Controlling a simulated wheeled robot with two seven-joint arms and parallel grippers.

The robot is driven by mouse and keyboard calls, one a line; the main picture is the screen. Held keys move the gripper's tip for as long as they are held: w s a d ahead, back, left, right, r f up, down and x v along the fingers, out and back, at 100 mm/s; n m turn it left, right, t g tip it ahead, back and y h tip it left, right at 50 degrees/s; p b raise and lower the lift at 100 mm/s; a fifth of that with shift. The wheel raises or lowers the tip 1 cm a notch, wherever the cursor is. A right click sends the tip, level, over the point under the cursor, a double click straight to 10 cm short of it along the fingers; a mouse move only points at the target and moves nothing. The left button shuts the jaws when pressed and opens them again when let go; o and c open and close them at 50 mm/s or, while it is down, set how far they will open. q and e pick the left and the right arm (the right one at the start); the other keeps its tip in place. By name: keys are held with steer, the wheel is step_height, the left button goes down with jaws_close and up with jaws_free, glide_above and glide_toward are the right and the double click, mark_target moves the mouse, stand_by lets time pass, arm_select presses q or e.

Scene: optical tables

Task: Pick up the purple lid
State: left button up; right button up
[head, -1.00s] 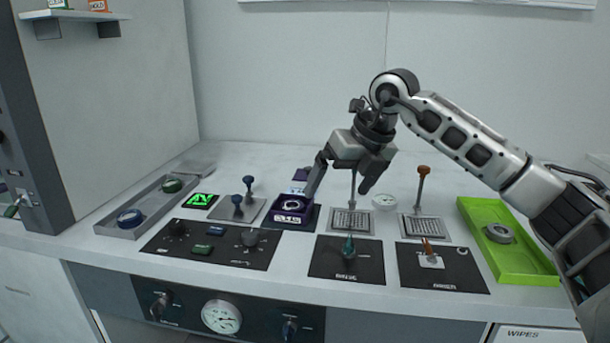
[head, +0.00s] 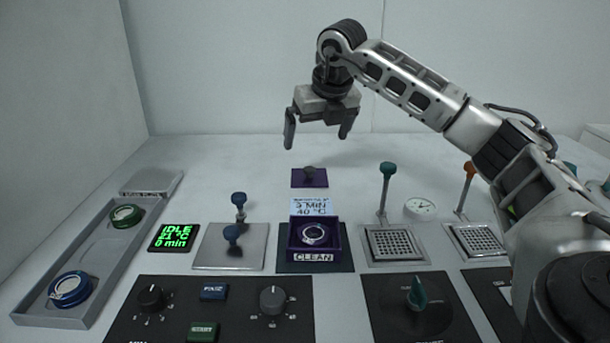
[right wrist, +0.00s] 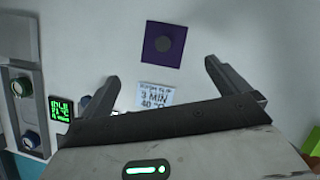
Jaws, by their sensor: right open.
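The purple lid (head: 310,178) is a flat square with a dark round knob, lying on the white table behind the small label card. It also shows in the right wrist view (right wrist: 164,44), beyond the fingertips. My right gripper (head: 317,143) is open and empty, pointing down above and behind the lid in the head view; its fingers also show in the right wrist view (right wrist: 160,72). A purple box (head: 333,245) marked CLEAN holds a ring-shaped part (head: 313,234) and stands open in front of the lid. My left gripper is not in view.
A label card (head: 309,206) stands between the box and lid. To the left are a steel plate with blue knobs (head: 215,255), a green display (head: 174,237) and a grey tray (head: 36,313). A teal-handled lever (head: 387,185) stands to the right. The table around the lid is clear.

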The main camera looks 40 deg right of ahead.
glide_above(310, 170)
steer(key=s+a, duration=0.1)
steer(key=s, duration=0.1)
step_height(310, 170, down, 5)
steer(key=shift+a+f, duration=0.1)
steer(key=shift+x, duration=2.7)
steer(key=shift+s, duration=0.15)
steer(key=shift+c, duration=0.3)
steer(key=c, duration=0.8)
